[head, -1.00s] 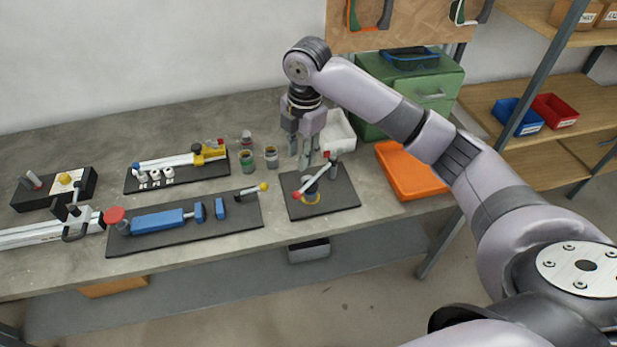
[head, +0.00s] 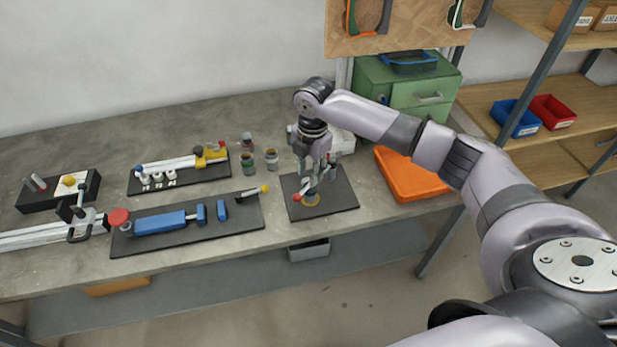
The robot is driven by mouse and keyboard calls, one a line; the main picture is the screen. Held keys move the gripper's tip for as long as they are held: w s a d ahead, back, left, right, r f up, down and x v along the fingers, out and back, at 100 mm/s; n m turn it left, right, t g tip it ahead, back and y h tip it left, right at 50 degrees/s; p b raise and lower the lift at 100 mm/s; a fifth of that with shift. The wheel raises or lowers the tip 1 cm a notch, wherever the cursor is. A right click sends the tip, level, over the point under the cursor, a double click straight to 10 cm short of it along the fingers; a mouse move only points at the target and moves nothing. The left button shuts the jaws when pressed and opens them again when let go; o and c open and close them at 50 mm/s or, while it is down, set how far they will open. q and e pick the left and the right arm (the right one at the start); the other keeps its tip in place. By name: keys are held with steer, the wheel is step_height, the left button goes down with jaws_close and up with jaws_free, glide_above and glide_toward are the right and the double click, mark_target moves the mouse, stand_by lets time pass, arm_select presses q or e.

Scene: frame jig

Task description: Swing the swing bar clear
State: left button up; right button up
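The swing bar (head: 303,190) is a light, slim bar with a red ball on its near left end, on a dark square plate (head: 342,205) right of the table's middle. A yellow ring shows at the foot of its post. My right gripper (head: 312,185) points straight down over this fixture, with its fingers close around or beside the bar and post. It covers most of the bar, and I cannot tell whether the fingers touch it or how far apart they are. My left gripper is not in view.
A dark board with a blue clamp (head: 160,222) lies left of the plate, with a yellow-ended clamp (head: 212,155) behind it. Small jars (head: 272,160) stand behind the plate. An orange tray (head: 410,178) lies to the right, a green box (head: 420,85) behind.

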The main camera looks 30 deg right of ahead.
steer(key=shift+w+f, duration=0.1)
steer(key=shift+f, duration=2)
steer(key=shift+c, duration=0.3)
jaws_close()
